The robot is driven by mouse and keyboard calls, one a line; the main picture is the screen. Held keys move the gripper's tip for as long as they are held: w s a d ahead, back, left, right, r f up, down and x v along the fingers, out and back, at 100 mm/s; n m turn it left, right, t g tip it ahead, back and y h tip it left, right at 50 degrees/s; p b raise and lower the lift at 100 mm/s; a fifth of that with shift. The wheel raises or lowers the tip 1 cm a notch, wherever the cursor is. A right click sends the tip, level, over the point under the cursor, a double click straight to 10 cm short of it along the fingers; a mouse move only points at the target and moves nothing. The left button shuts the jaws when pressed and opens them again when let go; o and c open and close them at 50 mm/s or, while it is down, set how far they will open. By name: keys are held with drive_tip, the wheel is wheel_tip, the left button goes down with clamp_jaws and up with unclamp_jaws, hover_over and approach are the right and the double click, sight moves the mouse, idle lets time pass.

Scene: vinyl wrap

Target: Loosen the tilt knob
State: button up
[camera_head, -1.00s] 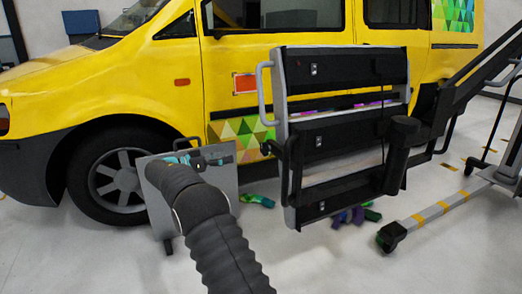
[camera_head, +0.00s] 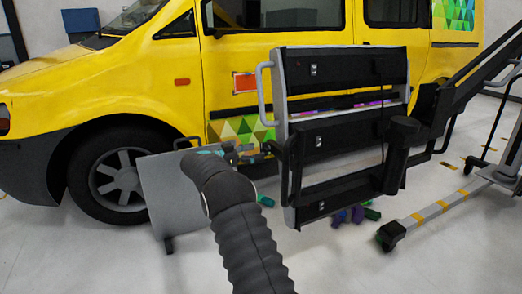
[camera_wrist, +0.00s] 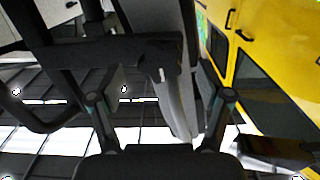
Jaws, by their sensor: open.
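A black panel frame (camera_head: 345,132) with grey edges hangs upright in front of the van. A dark knob-like part (camera_head: 274,147) juts from its left edge, possibly the tilt knob; I cannot be sure. My gripper (camera_head: 246,152) is just left of that part, small in this view and partly behind my own arm. In the wrist view my gripper (camera_wrist: 160,105) has its two fingers spread wide. A black bar-like part (camera_wrist: 150,62) and a grey edge (camera_wrist: 176,100) show ahead of and between the fingers. I cannot see contact.
A yellow van (camera_head: 275,75) stands close behind. A grey board (camera_head: 170,195) stands left of my arm by the front wheel. A black cylinder (camera_head: 401,150) and a lift arm (camera_head: 478,58) are at the panel's right. Coloured rolls (camera_head: 352,214) lie on the floor below.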

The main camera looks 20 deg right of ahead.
drive_tip(key=shift+d, duration=1.4)
drive_tip(key=c, duration=1.1)
drive_tip(key=shift+c, duration=0.2)
